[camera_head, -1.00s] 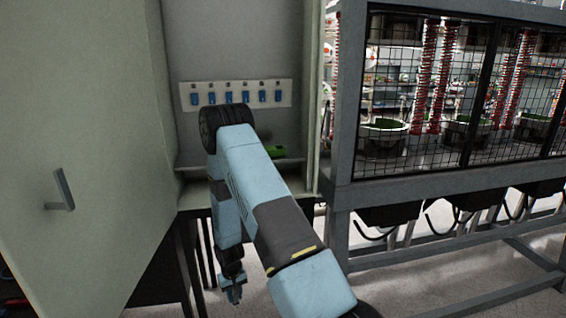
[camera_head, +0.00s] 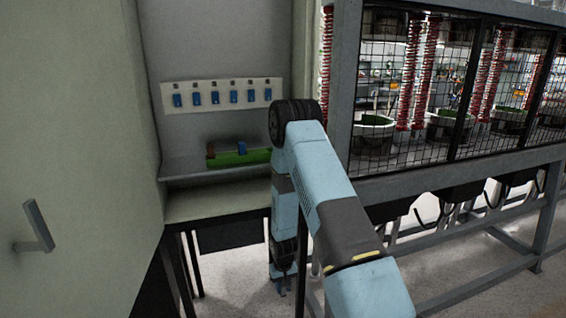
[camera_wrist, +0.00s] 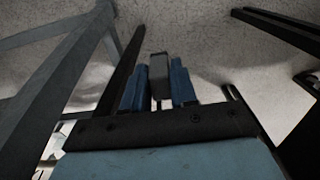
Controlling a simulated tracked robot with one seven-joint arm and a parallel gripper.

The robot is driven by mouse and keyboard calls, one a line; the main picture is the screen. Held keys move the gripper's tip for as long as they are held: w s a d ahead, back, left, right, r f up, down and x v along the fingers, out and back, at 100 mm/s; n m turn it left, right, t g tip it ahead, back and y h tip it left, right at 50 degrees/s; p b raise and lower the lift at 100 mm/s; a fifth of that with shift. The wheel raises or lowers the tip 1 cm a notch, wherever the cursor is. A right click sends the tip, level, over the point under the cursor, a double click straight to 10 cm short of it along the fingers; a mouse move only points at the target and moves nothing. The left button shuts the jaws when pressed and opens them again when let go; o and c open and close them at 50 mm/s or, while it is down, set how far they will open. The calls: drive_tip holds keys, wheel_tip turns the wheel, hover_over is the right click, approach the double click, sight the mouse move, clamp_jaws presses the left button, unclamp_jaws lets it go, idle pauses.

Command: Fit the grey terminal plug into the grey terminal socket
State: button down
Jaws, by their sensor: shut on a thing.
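My gripper (camera_wrist: 159,84) points down in the wrist view, with its two blue fingers shut on a grey block-shaped piece, the grey terminal plug (camera_wrist: 160,66). The plug sticks out past the fingertips, over open floor. In the head view my gripper (camera_head: 281,287) hangs low in front of the cabinet's right side, well below its shelf; the plug cannot be made out there. On the shelf is a green block (camera_head: 232,159) with a reddish-brown piece (camera_head: 211,151) and a blue piece (camera_head: 241,148). My arm hides its right end. I cannot make out the grey socket.
The open cabinet (camera_head: 216,48) has a white strip (camera_head: 222,84) with several blue pieces on its back wall. Its big door (camera_head: 70,120) stands open at left. A meshed metal frame (camera_head: 440,168) is close on the right. Dark legs flank my gripper in the wrist view.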

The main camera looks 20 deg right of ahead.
drive_tip(key=shift+d, duration=0.3)
